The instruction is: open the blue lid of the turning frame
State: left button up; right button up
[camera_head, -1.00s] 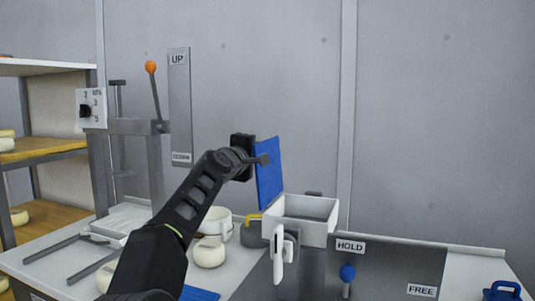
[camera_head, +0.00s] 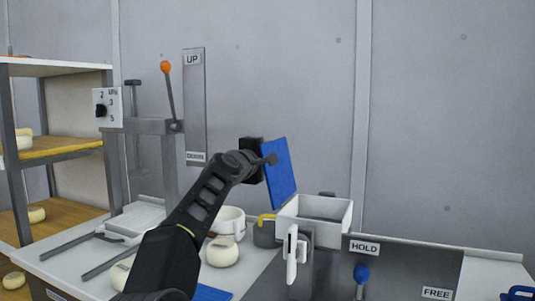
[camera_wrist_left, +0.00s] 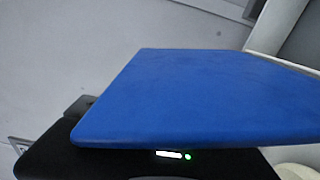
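The blue lid (camera_head: 284,180) stands steeply upright at the left side of the white open-topped box (camera_head: 330,216) of the turning frame, and the box interior shows. My left gripper (camera_head: 264,161) is at the lid's upper left edge, with a dark finger part lying across the lid's face. In the left wrist view the blue lid (camera_wrist_left: 200,95) fills the middle, close to the camera. The fingers are hidden there, so I cannot tell whether they are closed on the lid. My right gripper is not in view.
A white handle (camera_head: 292,255) stands in front of the box. A blue-knobbed lever (camera_head: 361,274) is below the HOLD label (camera_head: 365,248). White pots and round cheeses (camera_head: 222,252) stand left of the box. An orange-knobbed lever (camera_head: 166,68) rises behind my arm. Shelves (camera_head: 60,147) are at left.

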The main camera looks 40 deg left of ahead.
aim_at(272, 171)
pick_arm(q)
jog(key=shift+s+r, duration=0.1)
jog(key=shift+s, duration=0.05)
jog(key=shift+s+d+b, duration=0.15)
jog(key=shift+s+b, duration=0.15)
jog(key=shift+s, duration=0.25)
jog(key=b+v, duration=0.1)
jog(key=v, duration=0.4)
jog(key=shift+s+d, duration=0.35)
jog(key=shift+s, duration=0.35)
